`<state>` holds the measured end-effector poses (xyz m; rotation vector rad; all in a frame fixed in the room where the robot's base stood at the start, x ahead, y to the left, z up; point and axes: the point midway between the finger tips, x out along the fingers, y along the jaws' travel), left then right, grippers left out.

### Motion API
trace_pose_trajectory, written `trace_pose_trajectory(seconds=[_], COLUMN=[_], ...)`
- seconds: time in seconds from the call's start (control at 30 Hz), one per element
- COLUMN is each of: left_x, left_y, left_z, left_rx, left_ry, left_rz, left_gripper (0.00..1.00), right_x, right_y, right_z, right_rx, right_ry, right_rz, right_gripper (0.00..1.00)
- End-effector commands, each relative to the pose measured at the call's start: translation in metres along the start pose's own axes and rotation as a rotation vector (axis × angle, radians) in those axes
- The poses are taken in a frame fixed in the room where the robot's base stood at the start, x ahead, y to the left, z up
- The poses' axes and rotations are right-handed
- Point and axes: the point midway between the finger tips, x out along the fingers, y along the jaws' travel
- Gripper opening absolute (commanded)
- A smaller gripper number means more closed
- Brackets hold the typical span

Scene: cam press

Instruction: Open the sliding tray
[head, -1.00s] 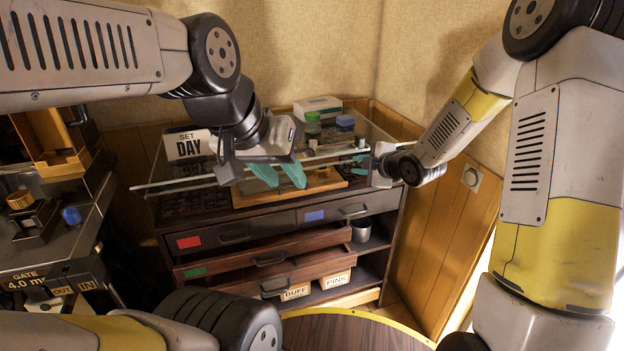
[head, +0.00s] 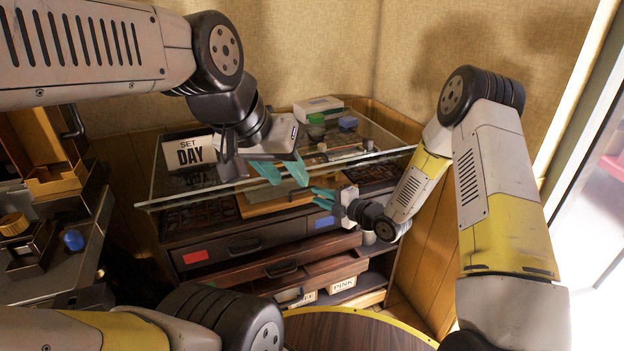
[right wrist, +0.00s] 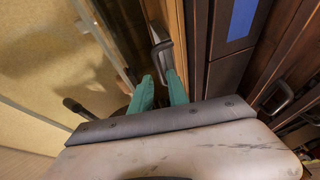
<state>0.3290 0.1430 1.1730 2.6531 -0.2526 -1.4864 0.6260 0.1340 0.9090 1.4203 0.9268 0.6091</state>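The sliding tray (head: 262,207) is a light wooden tray under the glass top of the dark cabinet. It appears pushed in, with its front near the cabinet's front edge. In the right wrist view a metal handle (right wrist: 160,49) stands on its wooden front. My right gripper (head: 324,198) is just in front of the tray's right part. Its teal fingers (right wrist: 161,92) are apart and point at the handle, whose near end lies close to the fingertip gap; contact cannot be told. My left gripper (head: 283,173) is open and empty above the glass's front edge.
The glass top (head: 215,187) overhangs close above my right gripper. Below are drawers with a red label (head: 195,256) and a blue label (head: 324,222); lower drawers stand partly out. A round table (head: 350,330) is in front.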

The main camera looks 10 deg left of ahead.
Motion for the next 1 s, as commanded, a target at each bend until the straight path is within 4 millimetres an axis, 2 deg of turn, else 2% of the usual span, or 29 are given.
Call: trace_pose_trajectory(seconds=[0.4, 0.6, 0.83, 0.93, 1.0], left_x=[0.0, 0.0, 0.0, 0.0, 0.0], left_y=[0.0, 0.0, 0.0, 0.0, 0.0], left_z=[0.0, 0.0, 0.0, 0.0, 0.0], left_rx=[0.0, 0.0, 0.0, 0.0, 0.0], left_ry=[0.0, 0.0, 0.0, 0.0, 0.0], left_rz=[0.0, 0.0, 0.0, 0.0, 0.0], left_gripper=[0.36, 0.36, 0.36, 0.36, 0.36], right_x=[0.062, 0.073, 0.074, 0.073, 0.073], right_y=[0.001, 0.0, 0.001, 0.001, 0.001], right_z=[-0.001, 0.0, 0.0, 0.0, 0.0], right_rx=[-0.001, 0.001, 0.001, 0.001, 0.001], right_ry=[0.001, -0.001, -0.001, -0.001, -0.001], right_rz=[0.0, -0.001, -0.001, -0.001, -0.001], right_gripper=[0.21, 0.21, 0.21, 0.01, 0.0])
